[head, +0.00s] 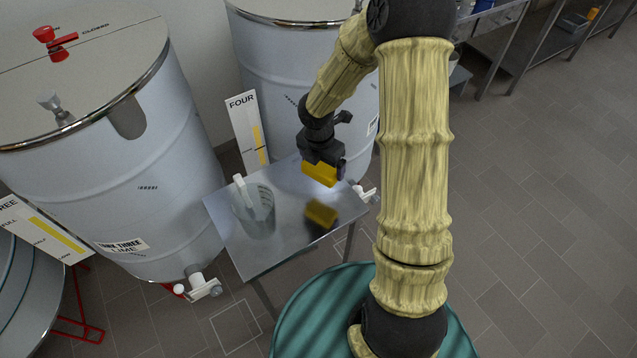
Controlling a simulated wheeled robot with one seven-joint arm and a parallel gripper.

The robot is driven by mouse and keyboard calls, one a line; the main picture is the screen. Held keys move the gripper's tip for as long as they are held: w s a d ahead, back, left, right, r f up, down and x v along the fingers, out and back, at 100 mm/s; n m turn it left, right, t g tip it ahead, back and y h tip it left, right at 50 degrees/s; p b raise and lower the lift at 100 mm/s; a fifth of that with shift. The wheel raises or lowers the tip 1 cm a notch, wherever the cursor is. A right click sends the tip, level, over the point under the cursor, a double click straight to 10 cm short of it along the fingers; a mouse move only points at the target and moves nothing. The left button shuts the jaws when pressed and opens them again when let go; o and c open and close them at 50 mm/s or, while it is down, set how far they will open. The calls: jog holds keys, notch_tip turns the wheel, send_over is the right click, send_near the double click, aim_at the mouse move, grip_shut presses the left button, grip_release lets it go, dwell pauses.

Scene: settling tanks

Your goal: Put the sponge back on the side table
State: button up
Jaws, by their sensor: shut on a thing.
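The sponge (320,174) is a small yellow block. My gripper (322,161) is shut on it, pointing down. The side table (287,254) is a small metal table with a shiny top, in the middle of the head view. The sponge is above the right part of the tabletop, and its yellow reflection shows in the metal below it. A gap seems to separate sponge and top. The fingertips are largely hidden by the gripper body and the sponge.
A clear jug (254,212) stands on the table's left part. Tank three (150,190) is close on the left, with an outlet valve (201,286) low down. Another tank (270,80) stands behind the table, with a sign marked FOUR (247,130). Open tiled floor lies right.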

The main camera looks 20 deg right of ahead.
dwell(0.3)
notch_tip(320, 180, down, 6)
jog(key=shift+r+b, duration=0.1)
jog(key=shift+b, duration=0.5)
jog(key=shift+f, duration=0.2)
notch_tip(320, 180, down, 4)
jog(key=shift+w+r+b, duration=0.1)
jog(key=shift+r+b, duration=0.05)
jog(key=shift+b, duration=0.25)
jog(key=shift+a, duration=0.1)
jog(key=shift+s, duration=0.2)
jog(key=o, duration=0.6)
jog(key=shift+w, duration=0.1)
